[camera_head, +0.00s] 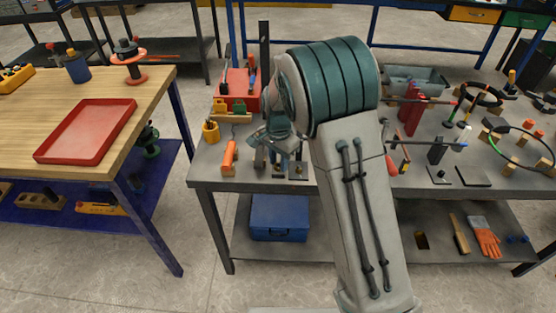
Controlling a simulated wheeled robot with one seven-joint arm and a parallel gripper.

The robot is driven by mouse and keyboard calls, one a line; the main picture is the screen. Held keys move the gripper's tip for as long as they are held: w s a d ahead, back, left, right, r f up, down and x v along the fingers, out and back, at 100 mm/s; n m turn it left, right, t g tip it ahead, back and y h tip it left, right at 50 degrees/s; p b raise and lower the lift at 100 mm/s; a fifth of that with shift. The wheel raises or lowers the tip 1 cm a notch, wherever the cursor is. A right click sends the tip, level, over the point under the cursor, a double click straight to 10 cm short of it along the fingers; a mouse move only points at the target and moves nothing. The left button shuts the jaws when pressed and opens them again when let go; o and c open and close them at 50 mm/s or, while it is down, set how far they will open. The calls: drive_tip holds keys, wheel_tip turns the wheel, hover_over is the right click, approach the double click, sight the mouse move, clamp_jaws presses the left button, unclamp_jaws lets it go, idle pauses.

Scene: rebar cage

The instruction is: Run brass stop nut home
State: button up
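My arm stands in the middle of the view and bends down to the left over the grey workbench (205,174). My gripper (275,148) is small and partly covered by my own arm. It is low over the front left part of this bench, among small dark fixtures (297,170). I cannot tell whether its fingers are open or shut, or whether they hold anything. I cannot make out the brass stop nut or a threaded rod for it; they may be hidden by my gripper or too small to see.
An orange-handled tool (229,156), a yellow cup (210,131) and a red bin (238,90) stand left of my gripper. A red clamp-like block (412,112) and rings (521,148) crowd the bench's right. A wooden table (143,85) with a red tray (87,131) stands left, across a floor gap.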

sight(278, 164)
drive_tip(key=shift+o, duration=1.1)
wheel_tip(278, 164, up, 14)
drive_tip(key=shift+f, duration=0.1)
drive_tip(key=s+d+r+n+t, duration=0.1)
drive_tip(key=s+d+r+n, duration=0.35)
drive_tip(key=s+d, duration=0.65)
drive_tip(key=s+d+f+n+t, duration=0.1)
drive_tip(key=s+d+n, duration=0.1)
drive_tip(key=s, duration=0.5)
drive_tip(key=s+d+n+p, duration=0.1)
drive_tip(key=s+d, duration=0.1)
drive_tip(key=s, duration=0.6)
drive_tip(key=shift+d+f+n+t, duration=0.3)
drive_tip(key=shift+f+n+t, duration=0.05)
drive_tip(key=shift+f+t, duration=0.05)
